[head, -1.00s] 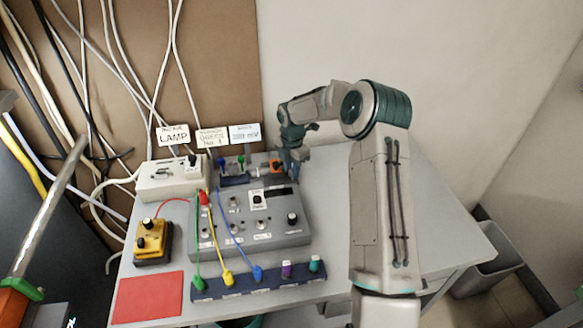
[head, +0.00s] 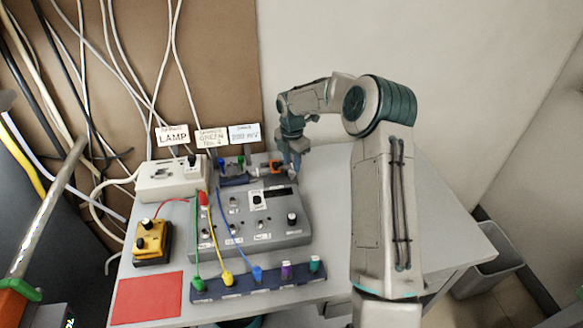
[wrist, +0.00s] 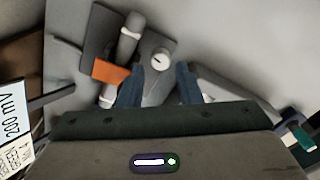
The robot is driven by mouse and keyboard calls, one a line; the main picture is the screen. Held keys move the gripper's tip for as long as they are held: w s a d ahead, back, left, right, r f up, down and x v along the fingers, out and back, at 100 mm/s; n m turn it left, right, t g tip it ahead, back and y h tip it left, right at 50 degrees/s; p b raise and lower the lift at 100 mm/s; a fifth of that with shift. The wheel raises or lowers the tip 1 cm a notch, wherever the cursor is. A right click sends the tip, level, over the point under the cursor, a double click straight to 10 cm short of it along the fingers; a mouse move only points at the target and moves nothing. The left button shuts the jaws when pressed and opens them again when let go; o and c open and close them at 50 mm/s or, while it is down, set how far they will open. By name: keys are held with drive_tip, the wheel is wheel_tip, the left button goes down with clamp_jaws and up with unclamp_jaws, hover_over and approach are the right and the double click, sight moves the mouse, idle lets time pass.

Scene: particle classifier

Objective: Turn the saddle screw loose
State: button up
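The saddle screw appears to be the small round white head with a dark mark (wrist: 160,60) in the wrist view. It sits on a dark grey plate (wrist: 98,42), beside a white-and-grey tube (wrist: 127,45) and an orange block (wrist: 111,71). My gripper (wrist: 159,72) is open, with its two blue fingers apart. The screw shows between and just beyond the fingertips; I cannot tell how far below them it is. In the head view my gripper (head: 296,162) is just right of the orange block (head: 276,166), at the back of the table. The screw cannot be made out there.
A grey control box (head: 290,238) stands in front of the tube assembly. A white lamp box (head: 155,181), yellow box (head: 152,241), red mat (head: 148,298) and blue plug strip (head: 240,291) are around it. Signs (head: 243,134) stand behind. The table's right side is clear.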

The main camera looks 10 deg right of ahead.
sight(292, 171)
wheel_tip(292, 171, up, 11)
drive_tip(key=shift+b, duration=0.3)
drive_tip(key=shift+f, duration=0.1)
drive_tip(key=s+a+r+m+t+h, duration=0.1)
drive_tip(key=s+r+m, duration=0.35)
drive_tip(key=s, duration=0.35)
drive_tip(key=s+r+m, duration=0.4)
drive_tip(key=s+m, duration=0.2)
drive_tip(key=s, duration=0.3)
drive_tip(key=s+d+f+m+t+y, duration=0.1)
drive_tip(key=s+m+t, duration=0.1)
drive_tip(key=s+m, duration=1.2)
drive_tip(key=s, duration=0.6)
drive_tip(key=shift+s+f, duration=0.2)
drive_tip(key=shift+f, duration=0.2)
drive_tip(key=shift+d, duration=0.1)
